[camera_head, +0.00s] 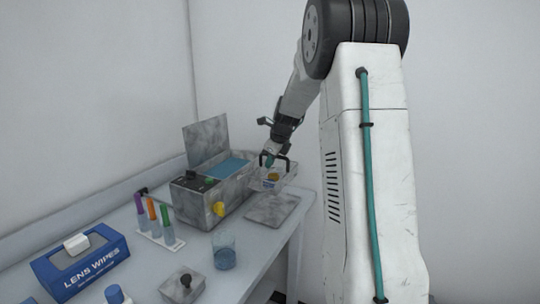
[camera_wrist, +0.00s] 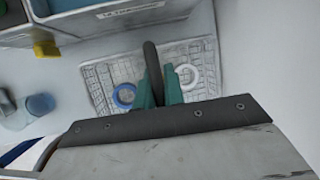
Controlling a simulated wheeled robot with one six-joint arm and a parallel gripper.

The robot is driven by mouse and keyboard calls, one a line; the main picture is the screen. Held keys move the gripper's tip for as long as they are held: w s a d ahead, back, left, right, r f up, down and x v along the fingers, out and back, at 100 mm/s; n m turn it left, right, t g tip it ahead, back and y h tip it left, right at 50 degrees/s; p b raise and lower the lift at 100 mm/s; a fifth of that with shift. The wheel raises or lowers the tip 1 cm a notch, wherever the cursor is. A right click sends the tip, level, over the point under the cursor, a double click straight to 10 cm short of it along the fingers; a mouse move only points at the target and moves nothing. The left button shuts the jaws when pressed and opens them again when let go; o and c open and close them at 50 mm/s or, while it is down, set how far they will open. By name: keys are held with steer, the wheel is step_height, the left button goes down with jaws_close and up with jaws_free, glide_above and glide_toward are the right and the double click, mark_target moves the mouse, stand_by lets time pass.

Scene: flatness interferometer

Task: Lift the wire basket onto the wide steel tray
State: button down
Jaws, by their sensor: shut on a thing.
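The wire basket (camera_head: 256,184) is a small pale mesh basket with a dark upright handle (camera_wrist: 151,68). My gripper (camera_head: 269,161) is shut on that handle from above; in the wrist view its green fingertips (camera_wrist: 158,90) pinch it. In the wrist view the basket's mesh floor (camera_wrist: 110,70) shows a blue ring (camera_wrist: 124,95) and a white ring (camera_wrist: 186,76) inside. The wide steel tray (camera_head: 271,210) is a flat grey plate on the bench, in front of and below the basket in the head view. The basket appears held above the bench; its exact height is unclear.
A grey metal bath (camera_head: 195,203) with raised lid (camera_head: 206,143), blue liquid and a yellow knob stands left of the basket. A blue beaker (camera_head: 224,250), a small lidded grey box (camera_head: 182,284), colored bottles in a rack (camera_head: 155,222) and a lens wipes box (camera_head: 82,262) stand nearer.

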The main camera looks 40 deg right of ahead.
steer(key=shift+f, duration=5.1)
steer(key=shift+f, duration=0.55)
steer(key=c, duration=1.4)
jaws_free()
steer(key=shift+r, duration=6)
